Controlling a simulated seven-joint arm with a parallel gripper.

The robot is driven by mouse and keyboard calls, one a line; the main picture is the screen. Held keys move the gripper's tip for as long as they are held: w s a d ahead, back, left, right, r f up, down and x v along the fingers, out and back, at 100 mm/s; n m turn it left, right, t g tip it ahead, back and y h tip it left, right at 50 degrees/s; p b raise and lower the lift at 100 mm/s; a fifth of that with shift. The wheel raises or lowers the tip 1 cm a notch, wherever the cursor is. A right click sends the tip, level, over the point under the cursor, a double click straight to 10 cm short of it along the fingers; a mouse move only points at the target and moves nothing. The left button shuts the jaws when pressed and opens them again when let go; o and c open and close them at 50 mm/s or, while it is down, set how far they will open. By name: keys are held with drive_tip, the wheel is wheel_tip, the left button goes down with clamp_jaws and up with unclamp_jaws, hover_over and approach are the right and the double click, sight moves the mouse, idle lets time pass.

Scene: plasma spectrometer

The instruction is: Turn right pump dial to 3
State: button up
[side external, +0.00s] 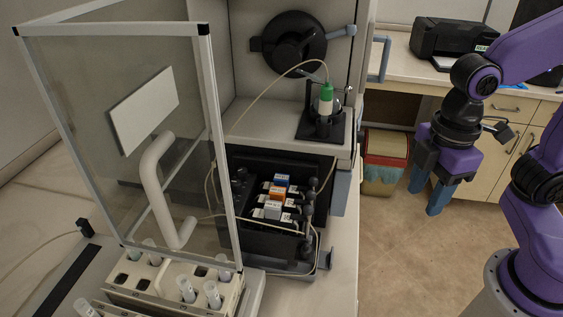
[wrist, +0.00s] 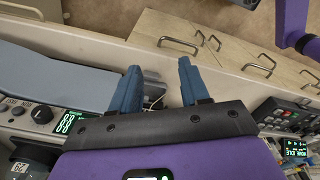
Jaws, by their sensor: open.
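My gripper (side external: 428,190) is open and empty in the side external view, hanging over the floor to the right of the bench. In the wrist view its two blue fingers (wrist: 158,68) are apart with nothing between them. A black dial (wrist: 41,114) shows at the left of the wrist view, beside a green digit display (wrist: 67,122), apart from the fingers. I cannot tell whether this is the right pump dial, or read its setting. In the side external view, the black pump unit (side external: 272,238) with blue, orange and white blocks sits in the bench recess.
A glass-panelled door (side external: 180,65) with a white handle stands at left, above a rack of tubes (side external: 165,293). A green-capped bottle (side external: 326,100) stands above the pump recess, with thin tubing nearby. Another control panel (wrist: 290,116) is at right in the wrist view.

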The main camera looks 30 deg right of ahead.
drive_tip(key=w+a+r+n, duration=0.6)
drive_tip(key=w+a+r, duration=0.3)
drive_tip(key=w+a, duration=0.5)
wheel_tip(320, 180, up, 6)
drive_tip(key=r+n, duration=0.1)
drive_tip(key=n, duration=0.6)
hover_over(242, 170)
wheel_tip(242, 170, down, 18)
drive_tip(key=shift+w+r, duration=0.1)
clamp_jaws()
